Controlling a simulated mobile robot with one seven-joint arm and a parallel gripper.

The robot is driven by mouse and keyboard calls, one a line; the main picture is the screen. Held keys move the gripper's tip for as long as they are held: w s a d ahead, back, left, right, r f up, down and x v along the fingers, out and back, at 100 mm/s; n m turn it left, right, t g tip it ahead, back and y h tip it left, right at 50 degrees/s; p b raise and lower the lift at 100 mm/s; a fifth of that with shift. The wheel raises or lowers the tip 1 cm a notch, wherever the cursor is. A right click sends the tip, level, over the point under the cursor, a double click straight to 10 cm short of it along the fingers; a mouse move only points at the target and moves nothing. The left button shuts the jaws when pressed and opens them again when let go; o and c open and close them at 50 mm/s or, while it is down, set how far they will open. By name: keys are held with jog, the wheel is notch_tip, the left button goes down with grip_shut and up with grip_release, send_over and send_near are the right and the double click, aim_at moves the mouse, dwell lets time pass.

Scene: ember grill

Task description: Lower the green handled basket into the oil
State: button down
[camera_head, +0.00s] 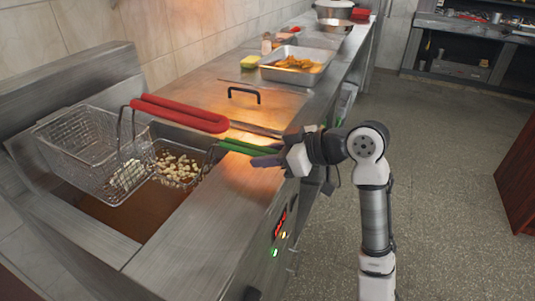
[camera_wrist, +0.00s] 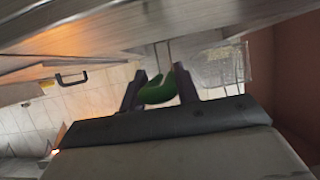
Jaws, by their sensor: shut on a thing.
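The green-handled basket (camera_head: 207,160) is a wire mesh basket holding pale pieces of food, at the right part of the fryer well. The brown oil (camera_head: 115,217) shows below and in front of it. I cannot tell how deep the basket sits relative to the oil. Its green handle (camera_head: 240,147) points right towards my gripper (camera_head: 266,156). In the wrist view, my gripper (camera_wrist: 159,88) is shut on the green handle (camera_wrist: 157,92), a finger on each side.
The red-handled basket (camera_head: 75,140) sits higher at the left, with its red handle (camera_head: 180,113) reaching over the well. A steel lid with a black handle (camera_head: 244,91) lies behind. A tray of fried food (camera_head: 290,67) stands farther back. The floor at right is clear.

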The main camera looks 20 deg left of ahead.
jog(key=shift+f+b, duration=0.45)
jog(key=shift+f, duration=0.15)
jog(key=c, duration=0.9)
grip_release()
jog(key=shift+c, duration=0.2)
